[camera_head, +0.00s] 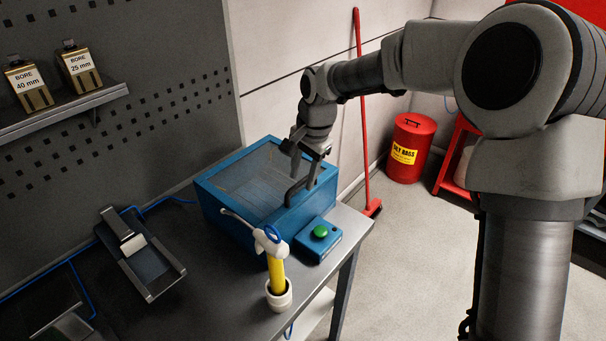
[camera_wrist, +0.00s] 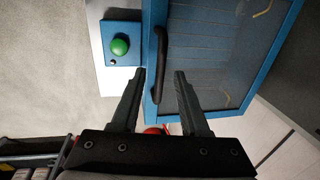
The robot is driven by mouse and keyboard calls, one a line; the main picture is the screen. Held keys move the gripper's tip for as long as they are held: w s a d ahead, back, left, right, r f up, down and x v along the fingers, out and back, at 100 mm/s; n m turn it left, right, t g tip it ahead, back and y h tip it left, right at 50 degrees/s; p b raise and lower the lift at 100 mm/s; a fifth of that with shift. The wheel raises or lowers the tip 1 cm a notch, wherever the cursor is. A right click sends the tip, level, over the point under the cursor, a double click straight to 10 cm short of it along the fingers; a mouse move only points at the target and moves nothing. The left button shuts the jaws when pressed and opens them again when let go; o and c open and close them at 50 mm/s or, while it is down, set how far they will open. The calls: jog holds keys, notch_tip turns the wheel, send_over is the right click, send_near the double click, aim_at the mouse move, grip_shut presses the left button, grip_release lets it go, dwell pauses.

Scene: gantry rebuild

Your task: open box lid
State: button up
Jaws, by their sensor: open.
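The blue box (camera_head: 221,210) stands on the bench, and its lid with a see-through panel (camera_head: 262,178) lies flat and looks shut. A dark bar handle (camera_head: 301,188) is on the lid's right edge; it also shows in the wrist view (camera_wrist: 160,62). My gripper (camera_head: 304,160) is over this edge, pointing down. In the wrist view my open gripper (camera_wrist: 160,72) has one finger on each side of the handle's line. I cannot tell whether the fingers touch it or are still above it. Nothing is held.
A blue button box with a green button (camera_head: 320,232) sits right beside the box. A yellow-handled tool (camera_head: 276,272) stands in a white cup in front. A dark tray fixture (camera_head: 143,258) lies to the left. A red bin (camera_head: 409,150) and broom stand on the floor behind.

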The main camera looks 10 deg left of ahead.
jog(key=shift+f, duration=0.15)
grip_shut()
dwell(1.4)
